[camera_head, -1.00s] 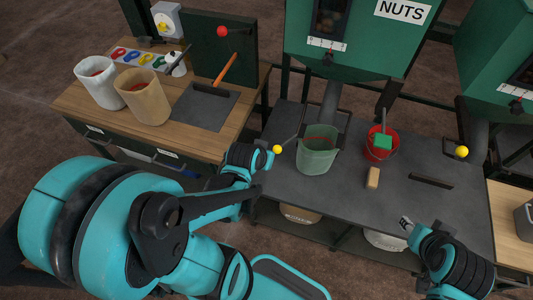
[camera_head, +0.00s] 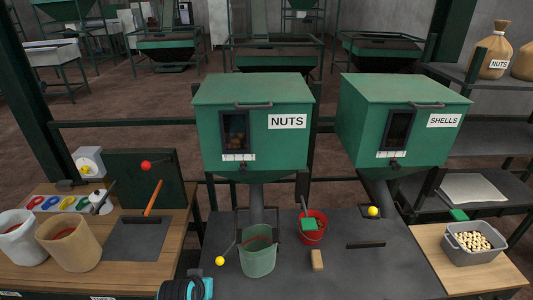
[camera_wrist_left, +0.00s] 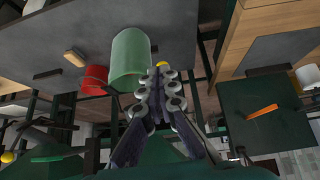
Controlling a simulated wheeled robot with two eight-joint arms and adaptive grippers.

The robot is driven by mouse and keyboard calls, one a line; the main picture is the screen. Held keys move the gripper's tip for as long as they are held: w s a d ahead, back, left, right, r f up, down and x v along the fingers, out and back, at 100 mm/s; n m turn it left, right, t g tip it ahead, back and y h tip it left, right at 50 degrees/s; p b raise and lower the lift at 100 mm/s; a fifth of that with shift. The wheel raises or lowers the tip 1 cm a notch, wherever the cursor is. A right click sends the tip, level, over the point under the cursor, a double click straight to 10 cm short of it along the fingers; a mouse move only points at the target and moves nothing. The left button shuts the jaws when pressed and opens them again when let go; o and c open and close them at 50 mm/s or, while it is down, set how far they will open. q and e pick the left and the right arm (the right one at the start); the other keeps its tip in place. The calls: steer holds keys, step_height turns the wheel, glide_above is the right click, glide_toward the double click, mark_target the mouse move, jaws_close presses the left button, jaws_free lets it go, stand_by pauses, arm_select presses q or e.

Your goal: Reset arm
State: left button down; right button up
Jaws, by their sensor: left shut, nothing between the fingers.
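My left gripper (camera_wrist_left: 162,78) shows in the left wrist view with its fingers together and nothing between them. The wrist view is turned over. There the green bucket (camera_wrist_left: 130,52) is just left of the fingertips, and a yellow ball (camera_wrist_left: 160,64) shows just past them. My right gripper is in neither current view.
The grey bench (camera_head: 325,275) holds a red bucket (camera_head: 312,228), a tan block (camera_head: 317,260) and yellow-knobbed levers. The NUTS hopper (camera_head: 252,125) and SHELLS hopper (camera_head: 400,120) stand behind. A wooden table (camera_head: 170,255) is left; a crate of nuts (camera_head: 473,243) is right.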

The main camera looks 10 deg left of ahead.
arm_select(q)
steer(key=s+d+r+m+h+b, duration=0.1)
steer(key=s+d+r+b, duration=0.3)
steer(key=d, duration=0.4)
step_height(320, 180, up, 2)
steer(key=shift+s+d+m, duration=0.15)
steer(key=shift+s+m, duration=0.55)
steer(key=shift+s, duration=0.15)
